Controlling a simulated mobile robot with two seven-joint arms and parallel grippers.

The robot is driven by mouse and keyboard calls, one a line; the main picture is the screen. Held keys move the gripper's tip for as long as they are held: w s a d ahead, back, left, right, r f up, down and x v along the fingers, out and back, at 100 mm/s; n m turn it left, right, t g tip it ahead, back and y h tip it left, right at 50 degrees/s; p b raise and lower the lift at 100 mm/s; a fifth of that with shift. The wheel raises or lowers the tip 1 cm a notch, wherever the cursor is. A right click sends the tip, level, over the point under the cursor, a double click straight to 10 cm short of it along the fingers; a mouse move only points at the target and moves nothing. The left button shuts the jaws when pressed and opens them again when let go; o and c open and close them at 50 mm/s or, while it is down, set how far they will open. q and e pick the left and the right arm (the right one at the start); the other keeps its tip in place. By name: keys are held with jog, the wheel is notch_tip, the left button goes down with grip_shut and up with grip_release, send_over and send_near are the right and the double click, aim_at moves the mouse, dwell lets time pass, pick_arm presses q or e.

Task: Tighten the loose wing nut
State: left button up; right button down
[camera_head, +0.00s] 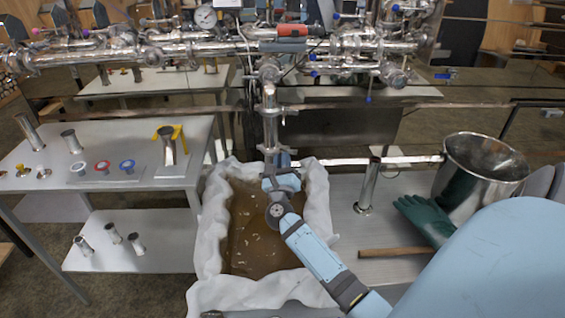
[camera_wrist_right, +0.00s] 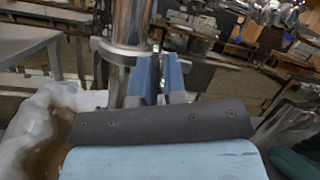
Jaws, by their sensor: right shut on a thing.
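A vertical steel pipe (camera_head: 269,112) hangs from the piping above the basin. In the right wrist view the pipe (camera_wrist_right: 131,22) has a metal clamp ring (camera_wrist_right: 112,52) around it. My right gripper (camera_head: 283,162) is beside the lower end of this pipe. In the wrist view its two blue fingers (camera_wrist_right: 159,75) are upright at the clamp's right side, closed on a small metal part there, which I take to be the wing nut. The fingers hide most of it, so its turn and tightness cannot be told. My left gripper is out of view.
A cloth-lined basin of brown liquid (camera_head: 312,200) lies below the arm. A table (camera_head: 130,201) with fittings is at left. On the right are a steel bucket (camera_head: 462,190), green glove (camera_head: 424,218), wooden stick (camera_head: 393,252) and upright steel tube (camera_head: 368,188). Dense piping (camera_head: 200,50) runs above.

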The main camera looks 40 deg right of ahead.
pick_arm(q)
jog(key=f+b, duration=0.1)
jog(key=b, duration=0.1)
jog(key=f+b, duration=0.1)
jog(key=b, duration=0.1)
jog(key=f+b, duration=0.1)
jog(key=b, duration=0.1)
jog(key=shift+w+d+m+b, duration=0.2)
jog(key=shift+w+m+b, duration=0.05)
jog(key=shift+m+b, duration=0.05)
pick_arm(e)
jog(key=m+g+h, duration=0.1)
jog(key=m, duration=0.2)
jog(key=m+g+h, duration=0.1)
jog(key=m, duration=0.1)
jog(key=shift+m, duration=0.4)
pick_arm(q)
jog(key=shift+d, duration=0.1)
pick_arm(e)
jog(key=c, duration=1.3)
grip_release()
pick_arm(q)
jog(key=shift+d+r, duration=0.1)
